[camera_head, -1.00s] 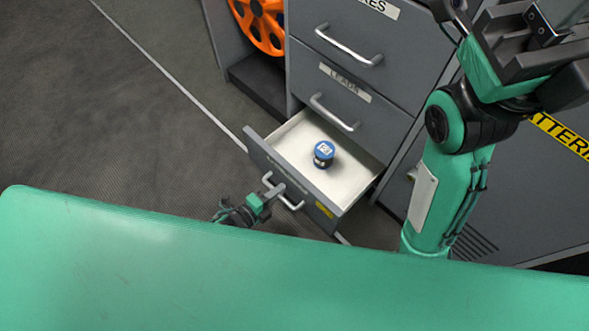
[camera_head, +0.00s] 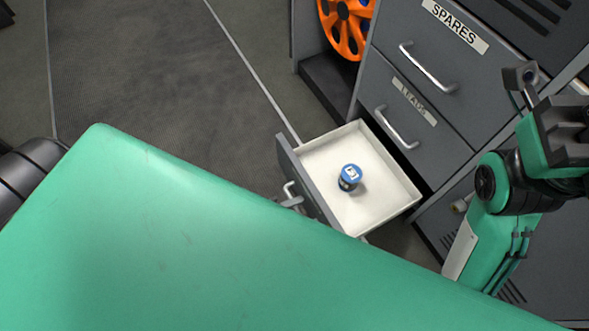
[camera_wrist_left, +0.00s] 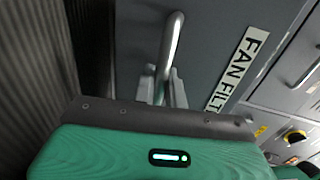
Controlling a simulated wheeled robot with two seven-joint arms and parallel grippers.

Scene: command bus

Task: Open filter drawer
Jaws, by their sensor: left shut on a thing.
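The filter drawer (camera_head: 383,214) is pulled far out of the grey cabinet, and its white inside shows up to the back wall. A small jar with a blue lid (camera_head: 350,177) stands in it. My left gripper (camera_wrist_left: 163,88) is shut on the bar handle (camera_wrist_left: 173,40). In the head view the handle (camera_head: 291,190) shows at the drawer front, and my green body hides most of the left gripper.
Above are shut drawers labelled "LEADS" (camera_head: 413,102) and "SPARES" (camera_head: 455,27). An orange wheel-like object (camera_head: 346,25) sits in a recess beside the cabinet. The dark floor (camera_head: 150,75) left of the drawer is clear.

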